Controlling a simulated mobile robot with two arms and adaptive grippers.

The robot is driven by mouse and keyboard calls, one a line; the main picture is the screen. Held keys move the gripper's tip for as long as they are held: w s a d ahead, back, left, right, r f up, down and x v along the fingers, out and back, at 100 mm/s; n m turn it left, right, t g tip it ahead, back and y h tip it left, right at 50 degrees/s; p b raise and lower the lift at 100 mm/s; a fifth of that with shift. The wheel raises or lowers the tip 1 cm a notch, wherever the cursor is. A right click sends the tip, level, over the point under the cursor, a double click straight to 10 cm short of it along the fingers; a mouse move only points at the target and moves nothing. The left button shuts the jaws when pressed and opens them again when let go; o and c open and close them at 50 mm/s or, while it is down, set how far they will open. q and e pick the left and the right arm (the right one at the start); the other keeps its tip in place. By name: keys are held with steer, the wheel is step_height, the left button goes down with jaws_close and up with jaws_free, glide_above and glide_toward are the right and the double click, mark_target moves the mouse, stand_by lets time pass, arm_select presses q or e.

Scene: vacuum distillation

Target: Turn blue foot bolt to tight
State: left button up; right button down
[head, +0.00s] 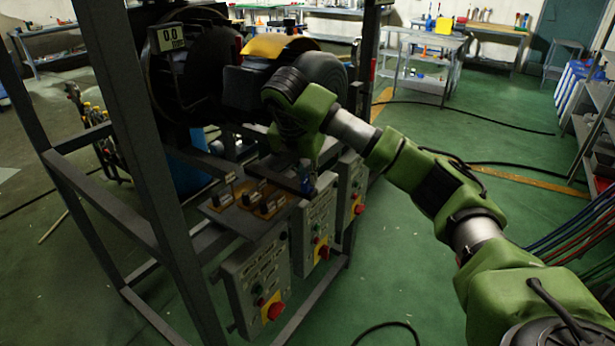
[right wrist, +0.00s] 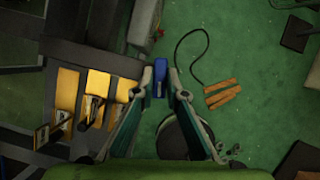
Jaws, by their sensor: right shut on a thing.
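The blue foot bolt (right wrist: 159,77) shows in the right wrist view as a small blue piece between the two fingertips. My right gripper (right wrist: 160,88) is shut on it, with a finger at each side. In the head view my right gripper (head: 307,182) reaches down from the green arm, beside the shelf on the front of the dark frame. A small blue bit of the bolt seems to show at the fingertips there, but it is too small to tell how far it is turned. My left gripper is not in view.
Grey control boxes (head: 258,276) with red knobs hang on the frame below the shelf. Small switches on yellow plates (head: 262,200) stand left of the gripper. A digital display (head: 171,38) reads 0.0. Green floor (head: 420,285) is open to the right, with black cables on it.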

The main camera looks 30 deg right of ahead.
steer(key=shift+w+r+m+g, duration=0.1)
steer(key=shift+m+g, duration=0.3)
steer(key=shift+m, duration=0.8)
steer(key=c, duration=2)
jaws_free()
steer(key=shift+c, duration=0.2)
steer(key=v, duration=1.2)
steer(key=shift+a, duration=0.2)
steer(key=shift+f, duration=0.2)
